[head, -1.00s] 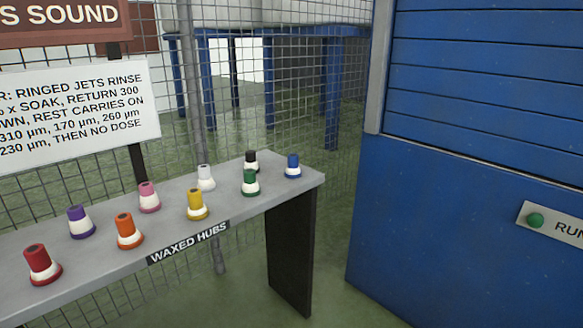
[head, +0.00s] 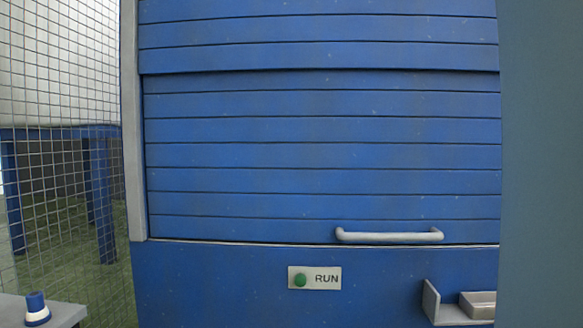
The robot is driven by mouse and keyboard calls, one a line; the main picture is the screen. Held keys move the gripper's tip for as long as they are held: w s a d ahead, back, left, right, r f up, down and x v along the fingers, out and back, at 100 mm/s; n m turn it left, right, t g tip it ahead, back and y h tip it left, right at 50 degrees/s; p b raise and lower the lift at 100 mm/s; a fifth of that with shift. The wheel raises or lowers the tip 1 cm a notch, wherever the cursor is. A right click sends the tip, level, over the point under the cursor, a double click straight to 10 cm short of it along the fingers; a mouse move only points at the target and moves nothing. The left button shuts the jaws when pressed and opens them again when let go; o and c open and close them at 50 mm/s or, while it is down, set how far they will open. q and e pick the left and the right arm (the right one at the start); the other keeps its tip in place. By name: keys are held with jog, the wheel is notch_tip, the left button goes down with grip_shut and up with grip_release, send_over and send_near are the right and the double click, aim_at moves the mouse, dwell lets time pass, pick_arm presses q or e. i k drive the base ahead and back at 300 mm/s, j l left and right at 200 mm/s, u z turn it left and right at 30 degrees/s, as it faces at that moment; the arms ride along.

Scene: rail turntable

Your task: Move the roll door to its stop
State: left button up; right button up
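The blue slatted roll door (head: 320,155) fills the middle of the head view. Its lower edge lies at the top of the blue lower panel, with only a thin line between them. A pale bar handle (head: 388,236) runs across its bottom slat, right of centre. Neither of my grippers shows in the view.
A grey bracket shelf (head: 455,312) holds a pale block (head: 478,304) at lower right. A wire mesh fence (head: 60,110) stands left. A blue-and-white hub (head: 37,308) stands on a grey bench corner (head: 68,311). A plain grey-blue surface (head: 541,160) covers the right edge.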

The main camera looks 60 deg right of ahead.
aim_at(283, 192)
jog(key=z, duration=2.35)
